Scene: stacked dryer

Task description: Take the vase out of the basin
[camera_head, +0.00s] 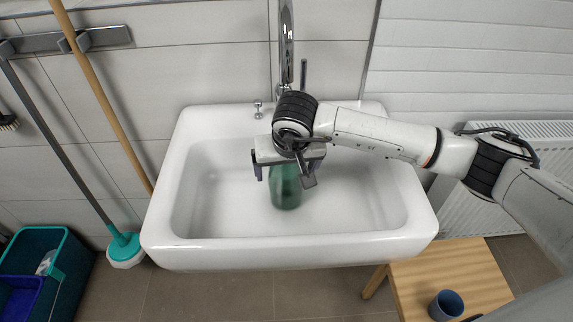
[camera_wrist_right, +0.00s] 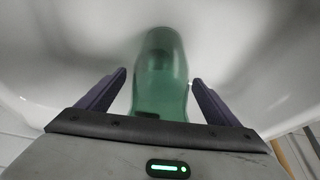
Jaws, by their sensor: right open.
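The green, see-through vase (camera_head: 286,192) stands in the white basin (camera_head: 290,247), near its middle. My right gripper (camera_head: 284,174) is above the vase and hides its upper part in the head view. In the right wrist view, the vase (camera_wrist_right: 160,80) lies between the two dark fingers of the right gripper (camera_wrist_right: 161,92). The fingers are spread, with a gap to the vase on each side. The basin's white inside (camera_wrist_right: 60,60) fills the background there. My left gripper is not in view.
A chrome tap (camera_head: 287,40) rises behind the basin, close to my right wrist. A wooden stool (camera_head: 440,275) with a blue cup (camera_head: 446,304) stands at the lower right. Mop handles lean at the left, near a teal bucket (camera_head: 62,285).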

